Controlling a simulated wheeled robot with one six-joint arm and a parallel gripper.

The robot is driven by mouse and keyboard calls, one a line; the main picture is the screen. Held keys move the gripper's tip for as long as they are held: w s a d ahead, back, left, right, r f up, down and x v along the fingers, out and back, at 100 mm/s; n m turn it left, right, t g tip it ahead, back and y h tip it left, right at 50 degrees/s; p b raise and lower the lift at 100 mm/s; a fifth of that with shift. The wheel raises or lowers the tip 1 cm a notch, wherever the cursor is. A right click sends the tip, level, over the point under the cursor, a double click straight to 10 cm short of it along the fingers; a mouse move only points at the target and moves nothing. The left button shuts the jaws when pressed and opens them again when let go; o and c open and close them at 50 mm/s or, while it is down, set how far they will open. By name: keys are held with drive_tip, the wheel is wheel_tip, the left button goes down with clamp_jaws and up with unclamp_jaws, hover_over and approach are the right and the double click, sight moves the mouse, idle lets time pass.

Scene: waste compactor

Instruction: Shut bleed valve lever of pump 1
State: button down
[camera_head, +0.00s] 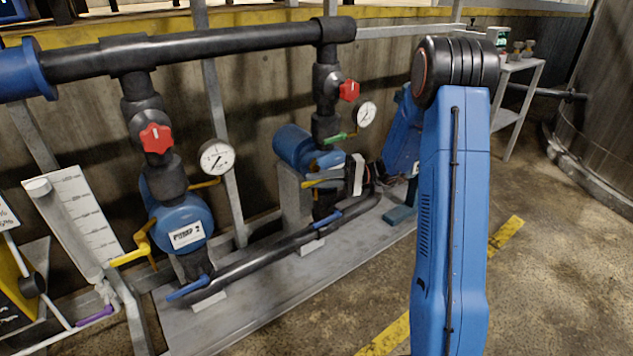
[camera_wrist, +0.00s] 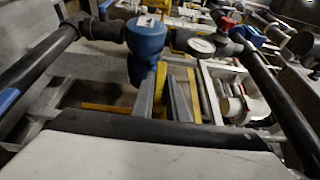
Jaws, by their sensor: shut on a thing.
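Pump 1 (camera_head: 297,148) is the blue pump in the middle of the head view, partly hidden by my gripper and arm. Its yellow bleed valve lever (camera_head: 318,183) sticks out to the left, beside my gripper (camera_head: 350,177). In the wrist view the blue pump body (camera_wrist: 147,42) is just beyond my gripper (camera_wrist: 163,98). The yellow lever (camera_wrist: 160,86) lies between the two grey fingers, which are shut on it. The fingers hide part of the lever, so its exact angle is hard to tell.
Pump 2 (camera_head: 183,218) stands at left with its own yellow lever (camera_head: 135,254). A green lever (camera_head: 340,137), a red knob (camera_head: 349,90) and a gauge (camera_head: 366,115) sit above pump 1. A black pipe (camera_head: 270,259) runs low in front. Floor at right is clear.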

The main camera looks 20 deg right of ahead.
idle(0.3)
drive_tip(key=c, duration=1.7)
unclamp_jaws()
drive_tip(key=shift+c, duration=0.2)
drive_tip(key=s+d, duration=0.1)
drive_tip(key=d, duration=1.6)
drive_tip(key=shift+s+d+f, duration=0.15)
drive_tip(key=shift+s+d, duration=0.1)
drive_tip(key=shift+s, duration=0.05)
